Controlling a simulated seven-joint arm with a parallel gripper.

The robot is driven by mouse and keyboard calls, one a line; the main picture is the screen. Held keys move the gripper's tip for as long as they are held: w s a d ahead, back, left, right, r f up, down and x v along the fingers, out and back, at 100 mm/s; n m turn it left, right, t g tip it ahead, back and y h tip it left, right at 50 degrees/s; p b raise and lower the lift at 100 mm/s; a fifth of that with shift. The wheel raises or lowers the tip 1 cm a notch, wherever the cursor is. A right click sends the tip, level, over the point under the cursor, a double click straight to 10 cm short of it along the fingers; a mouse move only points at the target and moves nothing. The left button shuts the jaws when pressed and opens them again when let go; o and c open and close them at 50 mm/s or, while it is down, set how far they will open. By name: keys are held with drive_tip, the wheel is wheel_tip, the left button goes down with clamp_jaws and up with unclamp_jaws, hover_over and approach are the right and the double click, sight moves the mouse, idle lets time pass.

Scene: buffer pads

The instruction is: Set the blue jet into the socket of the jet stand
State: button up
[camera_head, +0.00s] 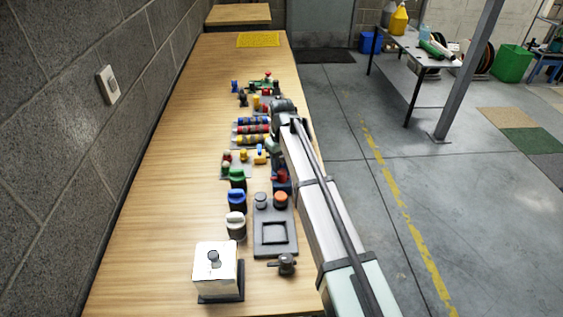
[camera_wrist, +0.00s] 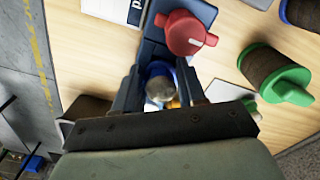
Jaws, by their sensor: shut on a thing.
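My gripper (camera_wrist: 160,80) shows in the wrist view with its two dark fingers closed around a small rounded piece with a blue rim and a greyish end, which appears to be the blue jet (camera_wrist: 158,70). A bit of yellow shows just below it. In the head view my arm hides the fingertips and the held piece. I cannot make out the jet stand or its socket for certain. A blue block with a red knob (camera_wrist: 187,32) is close beyond the fingers; the red knob also shows in the head view (camera_head: 279,175).
Green (camera_head: 237,179), blue (camera_head: 237,200) and white (camera_head: 236,226) knobbed cylinders stand left of my arm. A grey plate with a square recess (camera_head: 273,254) and a white box (camera_head: 215,265) are nearer. Striped cylinders (camera_head: 253,130) lie farther away. The table's left side is clear.

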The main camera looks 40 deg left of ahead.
sight(282, 160)
drive_tip(key=shift+f, duration=0.25)
drive_tip(key=o, duration=1.1)
drive_tip(key=shift+o, duration=0.2)
wheel_tip(282, 160, up, 14)
